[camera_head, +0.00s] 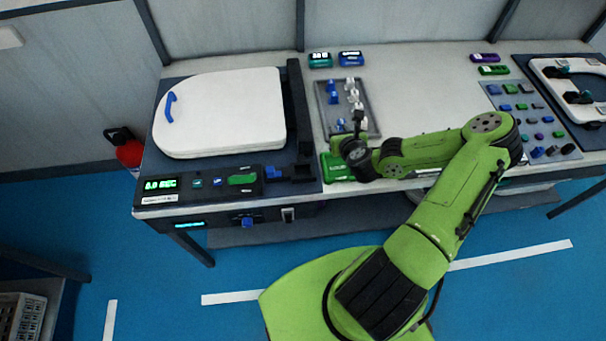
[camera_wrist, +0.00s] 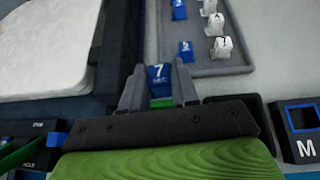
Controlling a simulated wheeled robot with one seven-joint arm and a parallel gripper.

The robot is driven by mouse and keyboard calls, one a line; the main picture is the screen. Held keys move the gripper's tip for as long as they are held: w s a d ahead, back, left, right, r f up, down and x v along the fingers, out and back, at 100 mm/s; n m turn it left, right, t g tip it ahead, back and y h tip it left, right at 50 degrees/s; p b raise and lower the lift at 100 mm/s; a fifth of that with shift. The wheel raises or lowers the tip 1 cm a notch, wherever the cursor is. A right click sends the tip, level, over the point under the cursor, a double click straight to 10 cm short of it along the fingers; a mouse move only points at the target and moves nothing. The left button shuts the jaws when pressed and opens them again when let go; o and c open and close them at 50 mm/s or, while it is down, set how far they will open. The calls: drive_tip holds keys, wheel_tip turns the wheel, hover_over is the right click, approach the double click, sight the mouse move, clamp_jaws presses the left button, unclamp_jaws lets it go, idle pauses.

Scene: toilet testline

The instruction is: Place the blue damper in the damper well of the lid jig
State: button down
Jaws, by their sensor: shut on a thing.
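My gripper (camera_wrist: 159,92) is shut on a blue damper (camera_wrist: 160,75) marked 7, which stands upright between its two grey fingers. In the head view my gripper (camera_head: 357,130) is over the front part of the grey damper tray, and the held damper cannot be made out there. The lid jig (camera_head: 298,100) is to the left, a dark fixture with a white toilet lid (camera_head: 222,112) lying on it. The lid's edge also shows at upper left in the wrist view (camera_wrist: 45,45). I cannot make out the damper well in either view.
The grey tray (camera_wrist: 225,68) holds more blue and white dampers. A green box (camera_head: 334,168) sits at the bench front. A control panel (camera_head: 200,185) runs along the jig's front. Small labelled boxes (camera_head: 350,58) stand at the back.

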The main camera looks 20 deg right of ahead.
drive_tip(key=s+a+f+n+y, duration=0.1)
drive_tip(key=s+a, duration=0.2)
drive_tip(key=a, duration=0.5)
drive_tip(key=s+a+f+n+y, duration=0.1)
drive_tip(key=s+a+f, duration=0.1)
drive_tip(key=a, duration=0.7)
drive_tip(key=shift+s+y, duration=0.3)
drive_tip(key=shift+s, duration=0.2)
drive_tip(key=shift+w+r, duration=0.1)
drive_tip(key=shift+r, duration=0.05)
drive_tip(key=shift+d, duration=0.1)
